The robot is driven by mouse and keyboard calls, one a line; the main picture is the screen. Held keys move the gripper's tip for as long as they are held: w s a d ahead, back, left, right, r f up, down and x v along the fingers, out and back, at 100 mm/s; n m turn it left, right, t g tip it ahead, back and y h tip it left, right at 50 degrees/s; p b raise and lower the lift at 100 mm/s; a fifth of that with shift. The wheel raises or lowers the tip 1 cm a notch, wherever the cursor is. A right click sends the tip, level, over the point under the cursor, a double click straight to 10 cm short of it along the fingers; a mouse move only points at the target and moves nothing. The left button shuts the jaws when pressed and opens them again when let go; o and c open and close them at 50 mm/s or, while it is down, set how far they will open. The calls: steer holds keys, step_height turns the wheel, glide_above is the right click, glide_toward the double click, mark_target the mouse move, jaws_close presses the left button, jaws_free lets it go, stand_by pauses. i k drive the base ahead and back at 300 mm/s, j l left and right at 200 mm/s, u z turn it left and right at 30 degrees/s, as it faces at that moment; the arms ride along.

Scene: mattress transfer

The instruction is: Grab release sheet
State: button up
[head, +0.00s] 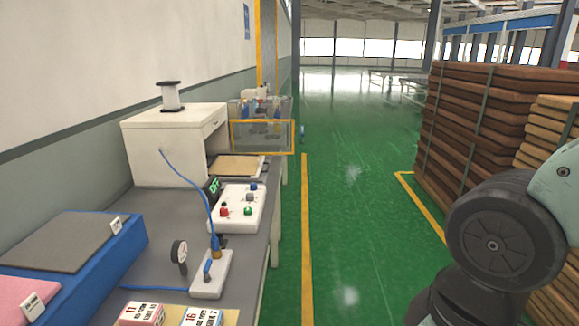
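No label in the head view names a release sheet, so I cannot tell which flat piece it is. A thin tan sheet (237,167) lies flat on the grey workbench (262,240), just beyond the white control box. A dark grey sheet (70,241) lies on a blue block (118,248) at the near left. A pink piece (25,300) shows at the lower left, cut by the frame edge. My arm's links fill the lower right, over the floor and away from the bench. My gripper is out of view.
On the bench stand a white cabinet (158,149) and a control box (235,207) with colored buttons. Nearer are a switch box (211,274), a gauge (178,252) and small labeled boxes (142,314). Stacked brown slabs (468,130) stand at right. The green aisle (345,200) is clear.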

mark_target(223, 165)
steer(key=i+l, duration=0.1)
steer(key=i, duration=1.75)
steer(key=i+u, duration=0.45)
steer(key=i+l+u, duration=0.25)
steer(key=i+u, duration=0.25)
steer(key=i+l+u, duration=0.3)
steer(key=u, duration=0.15)
steer(key=i+l+u, duration=0.3)
steer(key=l+u, duration=0.2)
